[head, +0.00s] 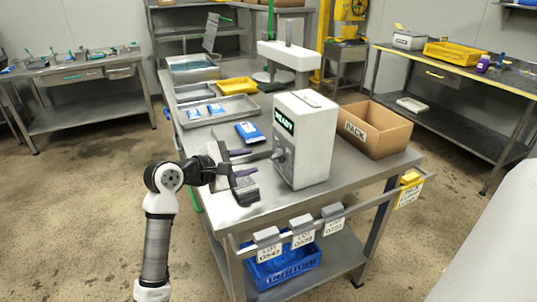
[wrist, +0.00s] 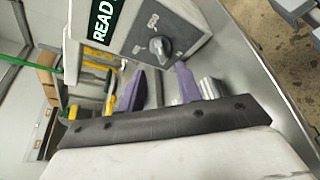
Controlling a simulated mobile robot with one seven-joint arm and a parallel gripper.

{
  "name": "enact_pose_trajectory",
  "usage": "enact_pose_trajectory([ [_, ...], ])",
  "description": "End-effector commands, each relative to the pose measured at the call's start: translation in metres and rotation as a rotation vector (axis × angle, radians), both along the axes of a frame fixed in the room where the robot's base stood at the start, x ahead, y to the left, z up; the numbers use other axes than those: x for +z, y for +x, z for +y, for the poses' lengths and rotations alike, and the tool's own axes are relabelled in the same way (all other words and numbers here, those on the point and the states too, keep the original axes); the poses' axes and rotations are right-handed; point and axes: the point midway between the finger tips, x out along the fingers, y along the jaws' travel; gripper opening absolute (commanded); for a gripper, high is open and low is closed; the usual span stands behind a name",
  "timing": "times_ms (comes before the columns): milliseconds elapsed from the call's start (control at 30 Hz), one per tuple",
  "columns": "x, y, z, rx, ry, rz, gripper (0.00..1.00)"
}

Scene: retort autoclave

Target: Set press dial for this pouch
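The white press box (head: 311,140) stands on the steel table with a lit green READY display (head: 284,122). Its grey dial (wrist: 158,46) is on the front face, with small tilted numbers around it; one looks like 500, the others are hard to read. My gripper (head: 247,162) is open and empty, its purple fingers pointing at the dial. In the wrist view the fingertips (wrist: 160,70) sit on either side of the dial's line, apparently short of it. A blue and white pouch (head: 249,131) lies on the table left of the box.
A cardboard PACK box (head: 374,130) stands right of the press. A steel tray (head: 221,111) behind holds two more blue pouches. Tags (head: 268,253) hang on the front rail, with a yellow tag (head: 409,191) at its right. A blue crate (head: 285,267) sits on the lower shelf.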

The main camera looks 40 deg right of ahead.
Motion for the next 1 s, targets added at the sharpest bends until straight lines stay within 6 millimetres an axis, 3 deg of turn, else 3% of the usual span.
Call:
enact_pose_trajectory([
  [200, -0.01, 0.001, -0.047, -0.004, -0.001, 0.004, 0.35],
  [400, -0.019, 0.003, -0.075, -0.002, -0.001, 0.004, 0.35],
  [867, -0.024, 0.004, -0.086, 0.0, -0.002, 0.002, 0.35],
  [1000, -0.024, 0.004, -0.086, 0.0, -0.002, 0.002, 0.16],
])
